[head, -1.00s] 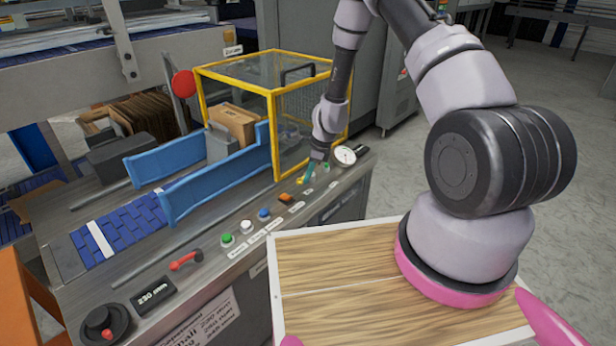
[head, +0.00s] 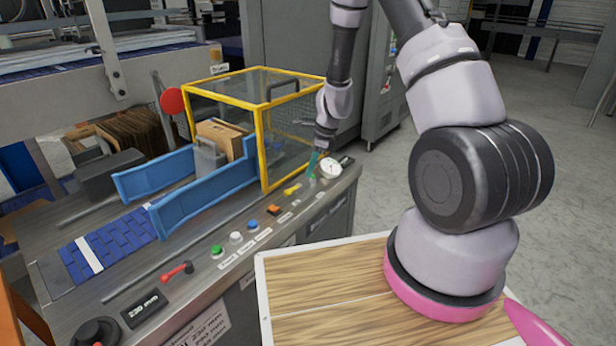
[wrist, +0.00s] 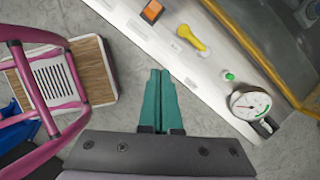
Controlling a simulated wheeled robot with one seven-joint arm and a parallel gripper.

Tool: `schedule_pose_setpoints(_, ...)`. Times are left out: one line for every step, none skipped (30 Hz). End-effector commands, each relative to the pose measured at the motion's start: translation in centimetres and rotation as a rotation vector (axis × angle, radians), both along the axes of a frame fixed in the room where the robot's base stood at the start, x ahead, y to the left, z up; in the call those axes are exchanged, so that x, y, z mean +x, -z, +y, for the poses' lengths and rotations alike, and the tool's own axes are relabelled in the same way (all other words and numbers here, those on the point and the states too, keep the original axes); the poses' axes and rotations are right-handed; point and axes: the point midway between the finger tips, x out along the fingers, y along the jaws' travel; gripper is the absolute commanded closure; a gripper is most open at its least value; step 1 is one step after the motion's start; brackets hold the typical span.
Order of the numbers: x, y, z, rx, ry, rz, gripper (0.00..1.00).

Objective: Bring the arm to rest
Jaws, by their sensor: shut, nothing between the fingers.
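My gripper (head: 312,167) is at the far end of my arm, above the right end of the control panel (head: 228,262) in the head view. Its teal fingers (wrist: 160,98) are shut together with nothing between them in the wrist view. The fingers are apart from the yellow switch (head: 292,189), which also shows in the wrist view (wrist: 192,38). The round gauge (head: 330,168) is just to the right of the fingers, and it shows in the wrist view (wrist: 250,102) too.
The yellow-framed guard cage (head: 262,130) stands close behind my gripper. Blue guide rails (head: 200,190) flank a cardboard carton (head: 222,138). Green (head: 216,251), white and blue buttons and a red handle (head: 177,272) line the panel. Open floor (head: 575,190) lies to the right.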

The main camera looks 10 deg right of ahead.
Motion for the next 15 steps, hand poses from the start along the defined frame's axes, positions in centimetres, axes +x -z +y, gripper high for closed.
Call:
schedule_pose_setpoints(-0.1,-0.1,0.0,0.0,0.0,0.001,1.0)
schedule_pose_setpoints(-0.1,-0.2,0.0,0.0,0.0,0.001,1.0)
schedule_pose_setpoints(-0.1,-0.2,0.0,0.0,0.0,0.001,1.0)
schedule_pose_setpoints(-0.1,-0.2,0.0,0.0,0.0,0.001,1.0)
schedule_pose_setpoints(-0.1,-0.2,0.0,0.0,0.0,0.001,1.0)
schedule_pose_setpoints(-0.1,-0.2,0.0,0.0,0.0,0.001,1.0)
schedule_pose_setpoints(-0.1,-0.2,0.0,0.0,0.0,0.001,1.0)
schedule_pose_setpoints(-0.1,-0.2,0.0,0.0,0.0,0.001,1.0)
schedule_pose_setpoints(-0.1,-0.2,0.0,0.0,0.0,0.001,1.0)
schedule_pose_setpoints(-0.1,-0.2,0.0,0.0,0.0,0.001,1.0)
schedule_pose_setpoints(0.0,-0.3,0.0,0.001,-0.002,-0.001,1.0)
schedule_pose_setpoints(0.0,-0.6,0.0,0.001,-0.007,-0.006,1.0)
schedule_pose_setpoints(0.1,-1.0,0.0,0.003,-0.014,-0.012,1.0)
schedule_pose_setpoints(0.2,-1.7,0.0,0.004,-0.026,-0.022,1.0)
schedule_pose_setpoints(0.3,-2.8,0.1,0.006,-0.047,-0.039,1.0)
